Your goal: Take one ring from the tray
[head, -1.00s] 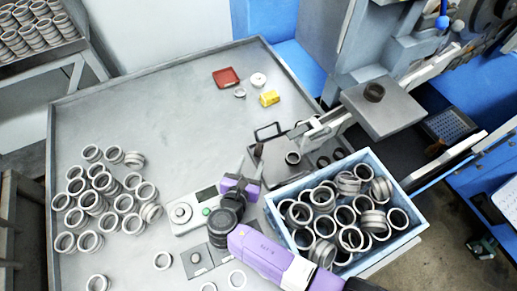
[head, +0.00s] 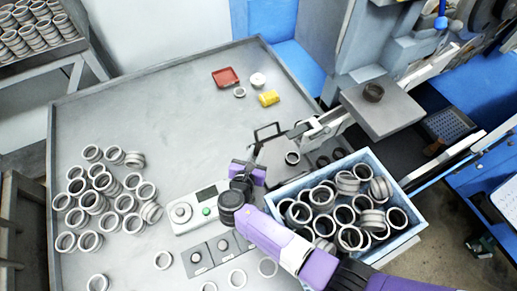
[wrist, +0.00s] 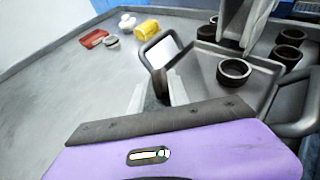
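The grey tray (head: 268,158) with dark loop handles sits at the table's right side, beside the machine; it also shows in the wrist view (wrist: 200,84). One ring (head: 292,158) lies flat in it; in the wrist view this ring (wrist: 234,71) is right of my fingers. Several darker rings (wrist: 288,54) sit farther back and right; I cannot tell whether all are inside the tray. In the head view my gripper (head: 262,166) partly hides the tray.
A blue crate (head: 408,232) full of rings stands right of my gripper. Many loose rings (head: 100,195) lie on the left of the table. A control box (head: 190,212), red dish (head: 226,77) and yellow block (head: 269,98) are near. The table's middle is clear.

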